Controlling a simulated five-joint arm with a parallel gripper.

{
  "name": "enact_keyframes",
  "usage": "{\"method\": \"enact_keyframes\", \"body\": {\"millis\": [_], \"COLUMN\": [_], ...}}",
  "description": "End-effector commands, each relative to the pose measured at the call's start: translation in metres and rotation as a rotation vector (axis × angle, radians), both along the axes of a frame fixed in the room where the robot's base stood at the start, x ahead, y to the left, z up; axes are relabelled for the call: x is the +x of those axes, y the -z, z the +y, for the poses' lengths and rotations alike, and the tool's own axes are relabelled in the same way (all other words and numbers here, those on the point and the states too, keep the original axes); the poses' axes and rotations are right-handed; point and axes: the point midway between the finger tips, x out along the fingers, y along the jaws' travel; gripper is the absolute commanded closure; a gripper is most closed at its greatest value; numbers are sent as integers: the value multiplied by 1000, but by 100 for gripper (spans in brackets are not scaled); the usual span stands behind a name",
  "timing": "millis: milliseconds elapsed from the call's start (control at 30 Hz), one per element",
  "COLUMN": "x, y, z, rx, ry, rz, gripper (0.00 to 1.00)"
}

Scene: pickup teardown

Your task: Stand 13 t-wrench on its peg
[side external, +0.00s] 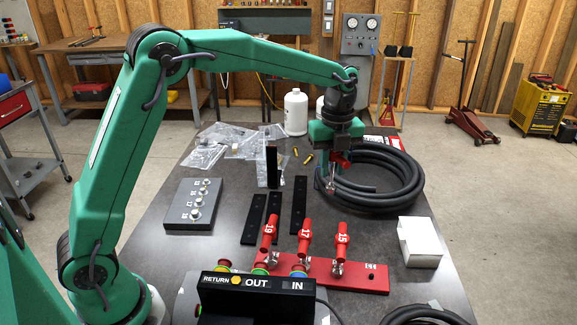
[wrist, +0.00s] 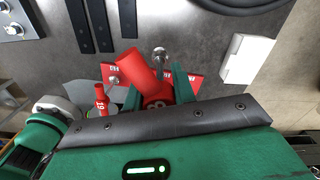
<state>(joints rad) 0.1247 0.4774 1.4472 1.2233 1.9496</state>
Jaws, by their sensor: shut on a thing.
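My gripper (side external: 334,162) is shut on a red wrench (side external: 342,158), held above the bench at the near side of the hose coil. Its metal end (side external: 331,186) hangs below the jaws. In the wrist view, the red wrench (wrist: 138,68) lies between the green fingers of my gripper (wrist: 156,92); its number cannot be read. The red rack (side external: 357,283) lies on the bench, apart from the held wrench. It carries red wrenches marked 19 (side external: 268,234), 17 (side external: 305,239) and 15 (side external: 342,248). A small dark peg (side external: 371,277) shows bare at its right end.
A black hose coil (side external: 405,185) lies behind the rack. A white box (side external: 419,243) stands to its right. Black strips (side external: 275,219), a grey socket block (side external: 195,204) and clear bags (side external: 210,150) lie left. A RETURN/OUT/IN button box (side external: 255,295) stands in front.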

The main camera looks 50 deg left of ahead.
Motion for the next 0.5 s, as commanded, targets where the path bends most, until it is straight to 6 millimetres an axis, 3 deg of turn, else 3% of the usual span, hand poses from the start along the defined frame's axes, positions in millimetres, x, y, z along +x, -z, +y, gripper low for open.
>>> {"method": "enact_keyframes", "body": {"millis": [33, 200, 500], "x": [-1, -9, -30], "y": [0, 0, 0], "z": [-20, -76, -150], "rx": [0, 0, -2], "ry": [65, 270, 550], "rz": [0, 1, 2], "gripper": [100, 100, 100]}}
